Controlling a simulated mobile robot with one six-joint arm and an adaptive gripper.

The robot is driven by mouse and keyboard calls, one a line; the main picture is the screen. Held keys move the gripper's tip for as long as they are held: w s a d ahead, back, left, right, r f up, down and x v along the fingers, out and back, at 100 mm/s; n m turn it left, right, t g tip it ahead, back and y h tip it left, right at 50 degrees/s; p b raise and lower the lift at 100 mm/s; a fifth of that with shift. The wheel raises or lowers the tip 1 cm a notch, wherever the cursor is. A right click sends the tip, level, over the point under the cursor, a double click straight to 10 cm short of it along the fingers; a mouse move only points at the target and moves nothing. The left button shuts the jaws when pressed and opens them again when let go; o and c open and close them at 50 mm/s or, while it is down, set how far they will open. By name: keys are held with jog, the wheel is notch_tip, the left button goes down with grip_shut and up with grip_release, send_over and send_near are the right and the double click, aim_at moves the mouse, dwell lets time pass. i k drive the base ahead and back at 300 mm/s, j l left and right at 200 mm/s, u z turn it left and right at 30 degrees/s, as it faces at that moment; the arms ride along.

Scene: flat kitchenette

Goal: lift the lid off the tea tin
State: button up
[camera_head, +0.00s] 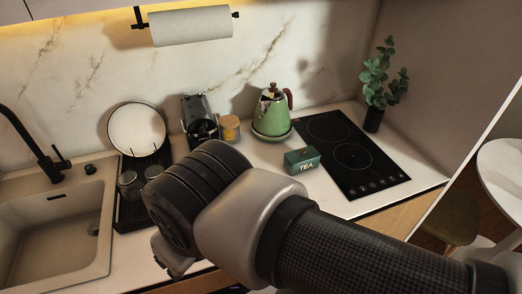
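The green tea tin (304,166) stands on the white counter, just left of the black hob. It is box-shaped with "TEA" lettered in white on its front. The lid (301,154) appears to sit on top of it. My arm crosses the lower middle of the view, in front of the counter. My gripper (172,262) shows only in part at the arm's left end, left of and nearer than the tin. Its fingers are mostly hidden, so I cannot tell whether it is open.
A green kettle (270,115) stands behind the tin, with a wooden-lidded jar (230,128) and a coffee maker (199,119) to its left. The black hob (345,150) and a potted plant (374,118) are right. A dark rack (129,211) with glasses stands by the sink (50,225).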

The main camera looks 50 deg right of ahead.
aim_at(307, 153)
jog(key=k+l+z, duration=0.25)
jog(key=l+z, duration=0.25)
jog(key=z, duration=1.15)
